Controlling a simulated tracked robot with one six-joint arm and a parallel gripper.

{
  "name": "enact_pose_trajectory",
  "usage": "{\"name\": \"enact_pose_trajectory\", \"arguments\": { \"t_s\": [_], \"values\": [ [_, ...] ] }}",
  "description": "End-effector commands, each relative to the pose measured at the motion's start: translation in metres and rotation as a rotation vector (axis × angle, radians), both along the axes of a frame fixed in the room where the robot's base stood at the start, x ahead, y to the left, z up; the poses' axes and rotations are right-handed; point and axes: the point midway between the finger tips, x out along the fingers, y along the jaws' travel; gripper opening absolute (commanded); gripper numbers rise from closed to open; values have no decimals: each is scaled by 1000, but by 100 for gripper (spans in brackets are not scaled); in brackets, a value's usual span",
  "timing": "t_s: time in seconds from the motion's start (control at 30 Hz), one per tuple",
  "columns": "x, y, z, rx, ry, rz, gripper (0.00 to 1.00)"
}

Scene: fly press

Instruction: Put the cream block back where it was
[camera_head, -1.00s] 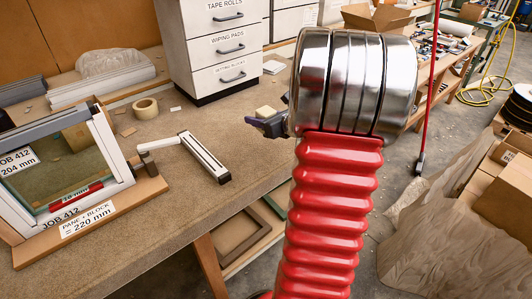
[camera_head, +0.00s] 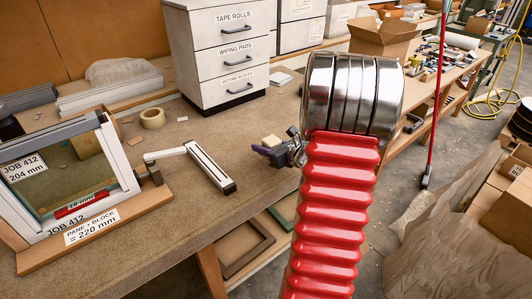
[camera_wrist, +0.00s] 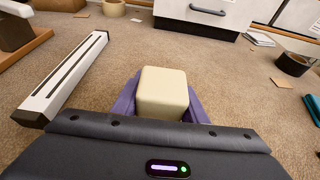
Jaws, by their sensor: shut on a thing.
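The cream block (camera_head: 271,141) is a small pale cube with rounded edges. It fills the space between the purple fingers of my gripper (camera_head: 268,150) above the bench, near its right edge. In the wrist view the cream block (camera_wrist: 163,92) sits upright between the fingers, and my gripper (camera_wrist: 160,104) is shut on it. A white drawer unit (camera_head: 220,50) stands behind, with drawers labelled tape rolls, wiping pads and, on the lowest, setting blocks (camera_head: 236,84). All three drawers look closed. My red arm hides part of the bench's right side.
A framed glass pane (camera_head: 75,170) on a wooden base stands at the left. A white bar with an arm (camera_head: 208,166) lies between it and my gripper. A tape roll (camera_head: 152,118) is behind. A red pole (camera_head: 436,100) stands right.

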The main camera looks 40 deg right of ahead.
Motion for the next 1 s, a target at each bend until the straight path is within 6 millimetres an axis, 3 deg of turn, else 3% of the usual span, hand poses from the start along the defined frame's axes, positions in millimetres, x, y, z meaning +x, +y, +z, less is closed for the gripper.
{"name": "enact_pose_trajectory", "arguments": {
  "t_s": [0.3, 0.67, 0.7, 1.0],
  "values": [
    [0, 0, -32, 3, 1, -2, 0],
    [-1, -1, -34, 1, 0, -1, 0],
    [-1, 0, -35, 1, 1, -1, 40],
    [-1, -1, -34, 0, 1, -2, 57]
  ]
}}
